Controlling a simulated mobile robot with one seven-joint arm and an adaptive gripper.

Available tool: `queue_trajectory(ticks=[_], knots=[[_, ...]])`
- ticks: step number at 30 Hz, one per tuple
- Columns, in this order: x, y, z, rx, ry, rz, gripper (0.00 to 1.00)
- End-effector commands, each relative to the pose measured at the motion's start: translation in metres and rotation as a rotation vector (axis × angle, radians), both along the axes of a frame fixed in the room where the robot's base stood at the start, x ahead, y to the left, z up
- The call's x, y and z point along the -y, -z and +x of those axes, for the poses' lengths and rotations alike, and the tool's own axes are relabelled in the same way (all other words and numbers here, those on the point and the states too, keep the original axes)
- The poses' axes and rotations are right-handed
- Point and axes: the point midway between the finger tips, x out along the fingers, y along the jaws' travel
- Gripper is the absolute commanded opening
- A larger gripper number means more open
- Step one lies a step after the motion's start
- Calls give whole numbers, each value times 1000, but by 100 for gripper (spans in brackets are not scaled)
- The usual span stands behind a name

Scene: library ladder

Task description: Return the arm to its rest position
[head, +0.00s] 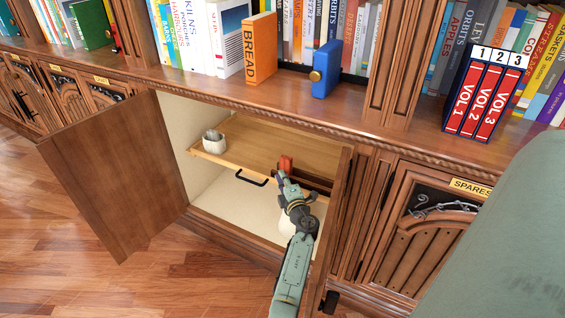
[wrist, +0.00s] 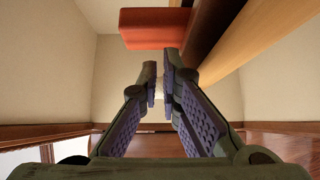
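My arm reaches into the open lower cabinet (head: 220,213) in the head view. My gripper (head: 284,177) is inside it, at the right end of the light wooden pull-out shelf (head: 262,147). A red-orange block (head: 286,163) shows just beyond the fingertips. In the wrist view my gripper (wrist: 161,72) has its two fingers apart with nothing between them. The red block (wrist: 152,28) lies past the tips there, and no contact shows. Whether the block touches the shelf cannot be told.
The left cabinet door (head: 115,170) stands wide open; the right door (head: 334,215) stands open close beside my arm. A grey cup (head: 213,142) sits at the shelf's left end. A black handle (head: 252,179) is on its front. Books stand on the ledge above. Floor at left is clear.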

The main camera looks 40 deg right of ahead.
Motion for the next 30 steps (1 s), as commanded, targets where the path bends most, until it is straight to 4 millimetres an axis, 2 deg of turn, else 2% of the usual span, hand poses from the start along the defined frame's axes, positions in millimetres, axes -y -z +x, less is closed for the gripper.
queue_trajectory(ticks=[1,9,15,23,26,29,30], knots=[[6,-25,-1,14,6,-20,0],[1,-69,0,9,-2,-12,0],[0,-80,0,6,-3,-7,0],[0,-80,1,5,-5,-6,0],[-13,-93,14,31,-27,-14,0],[-39,-120,38,88,-72,-26,0],[-53,-135,49,121,-93,-31,0]])
